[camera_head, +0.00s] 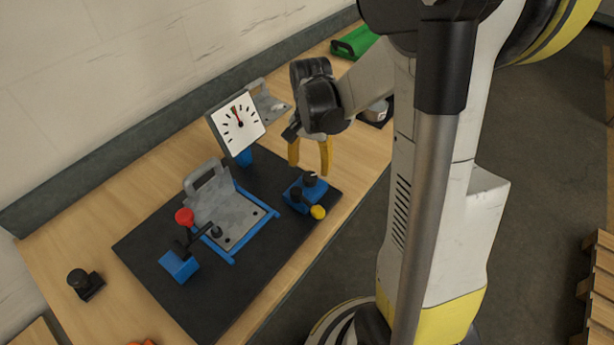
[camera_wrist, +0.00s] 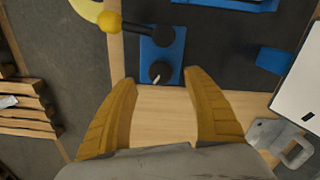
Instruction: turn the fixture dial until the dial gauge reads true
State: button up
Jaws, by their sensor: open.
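The fixture dial (camera_head: 310,178) is a small black knob on a blue block at the mat's right edge. In the wrist view the dial (camera_wrist: 160,73) shows a pale pointer mark. The dial gauge (camera_head: 238,122) has a square white face with black ticks; its needle points up and slightly left, near a small brown mark, but the exact reading is too small to tell. My gripper (camera_head: 310,168) is open above the dial. In the wrist view my gripper (camera_wrist: 160,77) has its yellow fingertips either side of the knob, apart from it.
A lever with a yellow ball (camera_wrist: 109,21) stands beside the dial. A grey plate with a handle (camera_head: 222,212) sits in a blue frame, near a red-knobbed clamp (camera_head: 184,216). A black knob (camera_head: 84,283) stands at left. The dark mat (camera_head: 240,285) is clear in front.

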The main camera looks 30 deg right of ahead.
aim_at(310, 177)
notch_tip(310, 177, down, 6)
jog(key=shift+r+b, duration=0.25)
jog(key=shift+b, duration=0.45)
jog(key=c, duration=1.2)
